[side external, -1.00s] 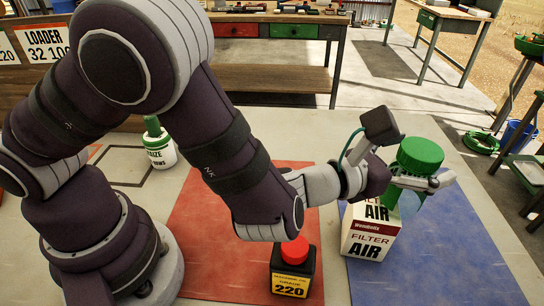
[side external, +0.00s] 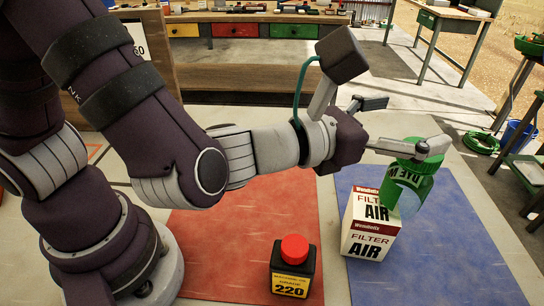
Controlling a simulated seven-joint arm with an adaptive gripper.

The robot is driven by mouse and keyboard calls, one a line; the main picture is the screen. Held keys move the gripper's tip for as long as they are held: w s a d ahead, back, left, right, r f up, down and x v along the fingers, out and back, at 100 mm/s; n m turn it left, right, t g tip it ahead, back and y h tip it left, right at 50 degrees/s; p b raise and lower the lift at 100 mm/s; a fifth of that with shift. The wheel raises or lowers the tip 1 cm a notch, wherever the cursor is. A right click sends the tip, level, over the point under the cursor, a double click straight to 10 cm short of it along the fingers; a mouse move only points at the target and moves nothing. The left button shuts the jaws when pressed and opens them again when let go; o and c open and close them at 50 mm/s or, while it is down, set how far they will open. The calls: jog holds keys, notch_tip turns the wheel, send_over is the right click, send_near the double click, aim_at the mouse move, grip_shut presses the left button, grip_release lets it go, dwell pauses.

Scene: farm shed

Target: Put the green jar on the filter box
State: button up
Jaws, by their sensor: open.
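The green jar (side external: 404,184) is at the right end of the filter box (side external: 368,236). It is tilted, and its lower end overlaps the box's upper right edge. I cannot tell whether it rests on the box or hangs beside it. The white and red filter box stands upright on the blue mat. My gripper (side external: 414,125) is open above and behind the jar. One finger lies right by the green lid and partly covers it; the other is raised apart, up and to the left. Contact between the near finger and the jar is unclear.
A black container with a red cap (side external: 292,268) stands on the red mat (side external: 265,215), left of the box. The blue mat (side external: 460,250) is clear to the right. A workbench with coloured drawers (side external: 240,30) stands behind.

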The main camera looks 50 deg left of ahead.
jog(key=a+n+g+y, duration=0.5)
jog(key=a+n+y, duration=0.2)
jog(key=a+n, duration=1.2)
jog(key=s+f+n+g, duration=0.1)
jog(key=s+n+g, duration=0.2)
jog(key=s+n, duration=0.4)
jog(key=s+f+n+g+h, duration=0.1)
jog(key=s+n, duration=0.5)
jog(key=n, duration=0.7)
jog(key=shift+s+a+f+n+g, duration=0.3)
jog(key=shift+s+a+n+g, duration=0.1)
jog(key=shift+g, duration=0.5)
jog(key=shift+o, duration=0.6)
